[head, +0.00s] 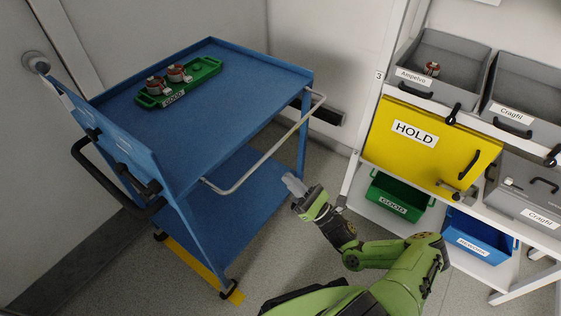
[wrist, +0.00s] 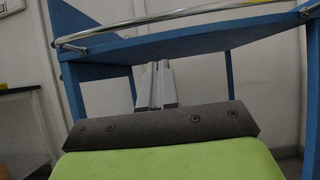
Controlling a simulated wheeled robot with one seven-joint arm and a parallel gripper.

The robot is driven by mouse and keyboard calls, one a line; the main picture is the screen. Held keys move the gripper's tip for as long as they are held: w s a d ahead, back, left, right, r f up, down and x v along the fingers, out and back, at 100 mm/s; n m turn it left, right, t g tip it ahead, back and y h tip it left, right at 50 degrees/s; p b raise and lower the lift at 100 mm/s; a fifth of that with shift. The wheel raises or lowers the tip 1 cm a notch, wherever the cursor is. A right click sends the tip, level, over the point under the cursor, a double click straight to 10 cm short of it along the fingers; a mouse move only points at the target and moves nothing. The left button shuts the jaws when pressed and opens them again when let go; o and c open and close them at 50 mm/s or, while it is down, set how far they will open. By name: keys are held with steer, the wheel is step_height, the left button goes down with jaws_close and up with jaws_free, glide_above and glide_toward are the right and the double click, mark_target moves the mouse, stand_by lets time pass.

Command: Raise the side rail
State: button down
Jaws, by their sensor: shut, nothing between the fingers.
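The side rail (head: 268,154) is a thin silver bar on the right side of the blue cart (head: 240,75). It runs along the top shelf's edge, standing out from it at about shelf level or slightly below. In the wrist view the rail (wrist: 180,14) crosses the top of the picture, in front of the shelf edge. My gripper (head: 292,183) is shut and empty, to the right of the rail and apart from it, beside the cart's lower half. In the wrist view its closed fingers (wrist: 156,86) point toward the space under the top shelf, below the rail.
A green tray (head: 209,69) with red-and-silver parts sits on the cart top. A white rack at right holds grey bins (head: 440,60), a yellow HOLD door (head: 430,150), a green bin (head: 398,198) and a blue bin (head: 478,238). Floor between cart and rack is clear around my arm.

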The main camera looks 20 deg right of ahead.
steer(key=w+a+r, duration=0.2)
steer(key=w+r, duration=0.1)
steer(key=r, duration=0.2)
steer(key=shift+a+r+b, duration=0.15)
steer(key=shift+r+b, duration=0.15)
steer(key=shift+r, duration=0.1)
steer(key=shift+w, duration=0.1)
